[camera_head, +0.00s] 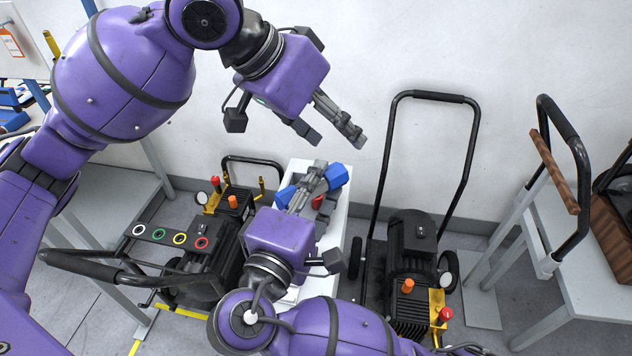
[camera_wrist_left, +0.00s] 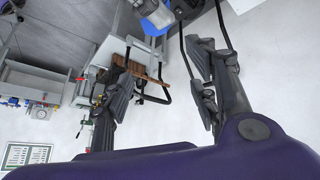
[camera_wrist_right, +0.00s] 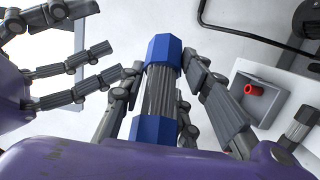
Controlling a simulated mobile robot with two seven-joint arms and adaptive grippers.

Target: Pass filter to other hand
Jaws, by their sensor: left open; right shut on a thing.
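The filter has blue ends and a grey ribbed middle. In the head view its blue end (camera_head: 336,176) shows beside the fingers of my right gripper (camera_head: 318,178). In the right wrist view the filter (camera_wrist_right: 160,92) lies between the fingers of my right gripper (camera_wrist_right: 168,80), which is shut on it. My left gripper (camera_head: 333,134) is open and empty, above and apart from the filter. Its fingers also show at the left of the right wrist view (camera_wrist_right: 108,62). In the left wrist view, the filter's blue end (camera_wrist_left: 154,27) shows at the top, beyond my open left gripper (camera_wrist_left: 160,98).
A white stand (camera_head: 338,228) with a red part (camera_head: 318,202) is below the filter. Black wheeled machines stand left (camera_head: 205,255) and right (camera_head: 410,245); the right one has a tall handle (camera_head: 470,150). A grey table (camera_head: 590,275) is at far right. The wall is behind.

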